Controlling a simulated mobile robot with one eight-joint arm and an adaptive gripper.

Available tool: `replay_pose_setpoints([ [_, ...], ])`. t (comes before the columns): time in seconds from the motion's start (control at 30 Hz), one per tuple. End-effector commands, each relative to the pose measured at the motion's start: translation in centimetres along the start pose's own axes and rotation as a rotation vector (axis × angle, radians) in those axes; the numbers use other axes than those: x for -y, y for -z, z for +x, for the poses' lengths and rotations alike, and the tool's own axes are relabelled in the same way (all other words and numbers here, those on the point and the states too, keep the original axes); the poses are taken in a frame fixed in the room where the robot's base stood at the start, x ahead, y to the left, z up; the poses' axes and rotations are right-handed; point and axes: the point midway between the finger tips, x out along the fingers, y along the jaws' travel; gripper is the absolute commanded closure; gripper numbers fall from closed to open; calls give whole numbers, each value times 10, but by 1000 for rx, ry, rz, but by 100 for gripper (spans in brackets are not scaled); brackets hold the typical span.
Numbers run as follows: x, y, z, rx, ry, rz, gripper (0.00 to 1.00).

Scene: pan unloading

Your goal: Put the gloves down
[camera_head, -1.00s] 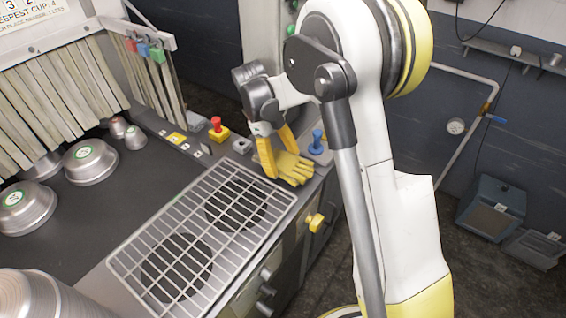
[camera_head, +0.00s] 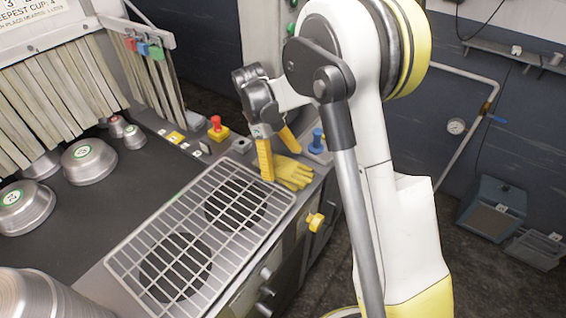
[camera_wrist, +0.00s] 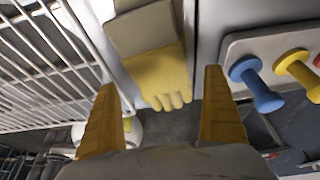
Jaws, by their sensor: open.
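The yellow gloves (camera_head: 293,173) lie on the counter surface just right of the wire rack, near the front edge. In the wrist view the gloves (camera_wrist: 158,72) show a greyish cuff and fingers pointing down the picture, between and beyond my two fingers. My gripper (camera_head: 277,156) has yellow fingers spread apart above the gloves. In the wrist view my gripper (camera_wrist: 162,100) is open with nothing held between the fingertips. Whether a fingertip touches the gloves cannot be told.
A wire rack (camera_head: 150,222) over two dark round burners lies left of the gloves. A blue knob (camera_head: 317,138) stands right of them, a red one (camera_head: 216,124) behind left. Metal cups (camera_head: 90,161) stand at left. Several coloured knobs (camera_wrist: 297,66) show in the wrist view.

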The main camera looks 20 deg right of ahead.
Motion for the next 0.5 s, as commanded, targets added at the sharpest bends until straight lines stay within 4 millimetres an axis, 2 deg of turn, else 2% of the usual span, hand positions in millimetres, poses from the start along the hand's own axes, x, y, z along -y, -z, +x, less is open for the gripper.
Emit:
replay_pose_setpoints([
  [0.17,0,6,-15,0,0,0,1],
  [0.5,0,5,-92,0,0,0,1],
])
